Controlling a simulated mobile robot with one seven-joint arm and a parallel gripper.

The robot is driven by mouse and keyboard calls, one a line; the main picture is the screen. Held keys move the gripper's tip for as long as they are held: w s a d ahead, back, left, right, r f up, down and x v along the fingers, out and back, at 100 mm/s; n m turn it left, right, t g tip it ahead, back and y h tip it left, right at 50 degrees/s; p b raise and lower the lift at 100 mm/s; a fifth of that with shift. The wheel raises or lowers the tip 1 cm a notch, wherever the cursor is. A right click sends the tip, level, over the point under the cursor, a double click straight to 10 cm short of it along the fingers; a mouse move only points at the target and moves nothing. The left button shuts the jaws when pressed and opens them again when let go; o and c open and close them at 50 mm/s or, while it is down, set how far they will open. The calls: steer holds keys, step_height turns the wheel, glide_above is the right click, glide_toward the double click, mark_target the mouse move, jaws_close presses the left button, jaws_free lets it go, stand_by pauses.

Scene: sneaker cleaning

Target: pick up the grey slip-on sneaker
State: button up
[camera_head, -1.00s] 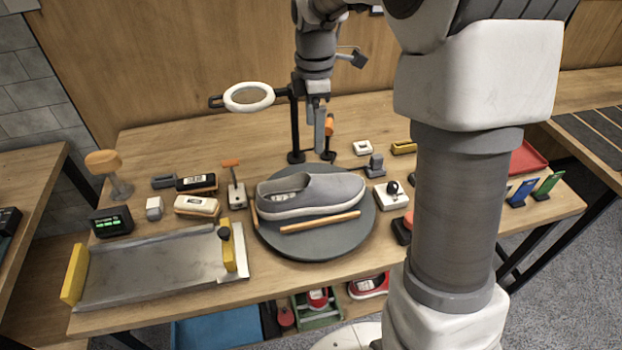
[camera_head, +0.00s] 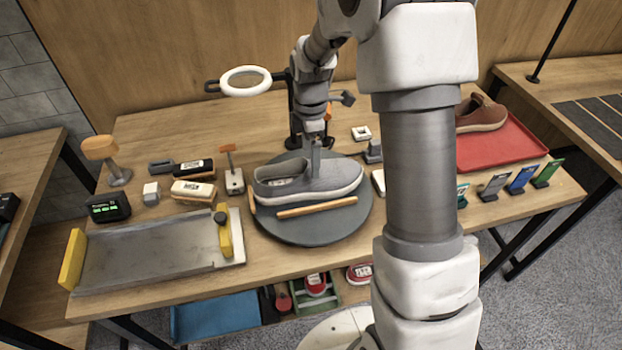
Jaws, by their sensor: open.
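The grey slip-on sneaker (camera_head: 335,180) lies on a round dark grey turntable (camera_head: 310,229), its opening to the left and its toe to the right. A wooden rod (camera_head: 317,207) lies along its near side, and another rod end shows by its heel. My gripper (camera_head: 312,168) points down at the middle of the sneaker, by the front of its opening. It is open, but its fingers overlap in this view. I cannot tell whether they touch the shoe. My arm hides the area right of the turntable.
A ring lamp (camera_head: 245,81) stands behind. Brushes (camera_head: 194,190) and a small upright tool (camera_head: 233,176) are close on the left, with a metal tray (camera_head: 150,256) in front of them.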

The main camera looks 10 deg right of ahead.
step_height(320, 180, down, 5)
steer(key=shift+f, duration=0.1)
steer(key=shift+d, duration=0.1)
steer(key=shift+c, duration=0.3)
steer(key=c, duration=1.3)
steer(key=shift+w+r, duration=0.1)
steer(key=shift+r, duration=0.1)
step_height(320, 180, up, 4)
steer(key=shift+r, duration=0.15)
steer(key=s+d+r, duration=0.1)
steer(key=s+r, duration=0.1)
steer(key=s, duration=0.1)
steer(key=s+d+r, duration=0.2)
steer(key=s, duration=0.2)
steer(key=s+d+r, duration=0.2)
steer(key=s, duration=0.1)
steer(key=shift+s+d+r, duration=0.2)
steer(key=shift+d+r, duration=0.05)
